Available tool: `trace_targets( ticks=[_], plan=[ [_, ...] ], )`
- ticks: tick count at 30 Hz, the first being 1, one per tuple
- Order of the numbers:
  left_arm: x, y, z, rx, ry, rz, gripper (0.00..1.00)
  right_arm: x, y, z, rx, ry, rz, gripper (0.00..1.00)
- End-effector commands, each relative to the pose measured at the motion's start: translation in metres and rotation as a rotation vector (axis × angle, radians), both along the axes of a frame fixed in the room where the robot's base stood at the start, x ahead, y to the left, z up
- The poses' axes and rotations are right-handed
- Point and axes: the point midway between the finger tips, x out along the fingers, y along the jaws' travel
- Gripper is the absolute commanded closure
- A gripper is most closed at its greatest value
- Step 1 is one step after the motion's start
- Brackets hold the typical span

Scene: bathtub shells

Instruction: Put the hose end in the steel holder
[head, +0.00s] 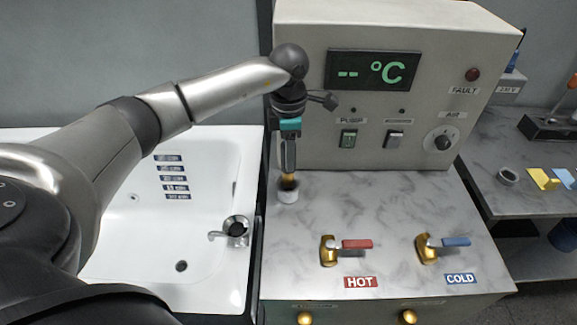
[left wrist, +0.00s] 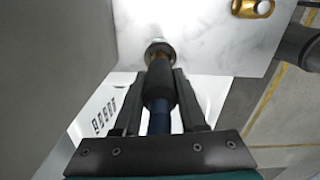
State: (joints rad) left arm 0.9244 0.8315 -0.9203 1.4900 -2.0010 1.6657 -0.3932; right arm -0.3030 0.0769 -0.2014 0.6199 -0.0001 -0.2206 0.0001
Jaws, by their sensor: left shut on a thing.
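My left gripper (head: 289,165) points down beside the control box and is shut on the hose end. The hose end (head: 288,179) is dark with a brass section near its tip and looks close to upright. In the left wrist view the hose end (left wrist: 159,85) lies between the two fingers (left wrist: 160,90). The small steel holder (head: 287,196) stands on the marble top directly below it; its rim also shows in the left wrist view (left wrist: 151,47). The tip meets the holder's mouth, but I cannot tell how deep it sits. My right gripper is not in view.
The control box (head: 300,90) stands close behind the gripper. The white bathtub (head: 140,240) is to the left. The red hot lever (head: 356,244) and blue cold lever (head: 455,241) are at the front right. Marble between holder and levers is clear.

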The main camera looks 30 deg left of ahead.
Motion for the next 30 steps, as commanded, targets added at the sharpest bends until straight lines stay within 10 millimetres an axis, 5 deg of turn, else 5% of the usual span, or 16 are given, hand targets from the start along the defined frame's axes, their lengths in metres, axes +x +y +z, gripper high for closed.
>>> trace_targets(
  ticks=[9,20,21,28,30],
  plan=[
    [-0.001,0.0,-0.04,0.0,0.003,0.0,1.0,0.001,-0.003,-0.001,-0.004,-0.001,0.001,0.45],
    [0.0,0.0,-0.045,0.001,0.001,0.0,1.0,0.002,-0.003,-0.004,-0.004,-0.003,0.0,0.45],
    [-0.001,0.0,-0.044,0.0,0.001,0.0,0.56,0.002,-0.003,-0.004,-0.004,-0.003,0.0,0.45],
    [-0.001,0.0,-0.044,0.001,0.002,0.0,0.3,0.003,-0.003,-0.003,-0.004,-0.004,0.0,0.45],
    [-0.001,0.0,-0.044,0.001,0.002,0.0,0.29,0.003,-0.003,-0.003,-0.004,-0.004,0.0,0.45]
  ],
)
